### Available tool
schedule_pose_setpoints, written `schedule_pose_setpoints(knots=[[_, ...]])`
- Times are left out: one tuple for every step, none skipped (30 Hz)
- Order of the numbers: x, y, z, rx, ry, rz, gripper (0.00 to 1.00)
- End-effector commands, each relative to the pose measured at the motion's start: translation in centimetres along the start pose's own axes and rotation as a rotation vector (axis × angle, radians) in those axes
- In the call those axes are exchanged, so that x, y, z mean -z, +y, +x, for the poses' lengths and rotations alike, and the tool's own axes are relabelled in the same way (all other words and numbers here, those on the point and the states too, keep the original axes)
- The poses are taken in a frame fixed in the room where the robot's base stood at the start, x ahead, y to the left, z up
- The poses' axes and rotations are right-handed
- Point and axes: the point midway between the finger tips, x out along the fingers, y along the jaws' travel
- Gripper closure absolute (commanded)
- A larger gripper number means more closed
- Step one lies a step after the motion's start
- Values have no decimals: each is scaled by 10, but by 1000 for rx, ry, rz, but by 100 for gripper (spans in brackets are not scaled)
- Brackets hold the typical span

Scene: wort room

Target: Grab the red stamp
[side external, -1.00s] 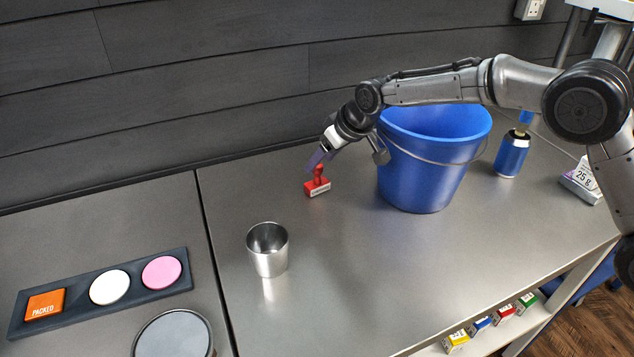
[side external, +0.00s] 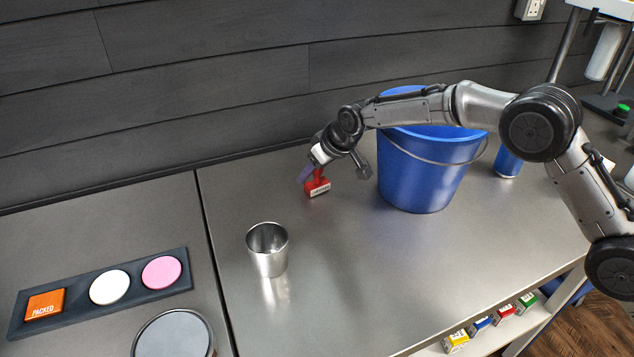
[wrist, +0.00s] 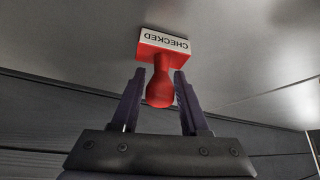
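The red stamp (side external: 318,184) stands on the metal worktop, left of the blue bucket. In the wrist view the stamp (wrist: 161,62) shows a white label reading CHECKED and a rounded red handle. My gripper (side external: 309,175) is down at the stamp and hides part of its handle in the side view. In the wrist view my gripper (wrist: 158,84) is open, with one dark finger on each side of the handle. Slim gaps show between the fingers and the handle.
The blue bucket (side external: 425,175) stands right of the stamp, under my arm. A steel cup (side external: 267,250) stands in front. A dark tray (side external: 75,317) with an orange PACKED block (side external: 44,304) and two discs lies at the left. The dark wall (side external: 200,90) is close behind.

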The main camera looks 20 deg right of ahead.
Motion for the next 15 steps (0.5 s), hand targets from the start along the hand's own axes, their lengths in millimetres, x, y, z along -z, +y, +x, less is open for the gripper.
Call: schedule_pose_setpoints(knots=[[0, 0, 0, 0, 0, 0, 66], [0, 0, 0, 0, 0, 0, 72], [0, 0, 0, 0, -1, 0, 79], [0, 0, 0, 0, -1, 0, 84], [0, 0, 0, 0, -1, 0, 90], [0, 0, 0, 0, -1, 0, 97], [0, 0, 0, 0, -1, 0, 100], [0, 0, 0, 0, -1, 0, 100], [0, 0, 0, 0, -1, 0, 100], [0, 0, 0, 0, -1, 0, 100], [0, 0, 0, 0, 0, 0, 100], [0, 0, 0, 0, 0, 0, 100], [0, 0, 0, 0, 0, 0, 100], [0, 0, 0, 0, 0, 0, 100], [0, 0, 0, 0, 0, 0, 100]])
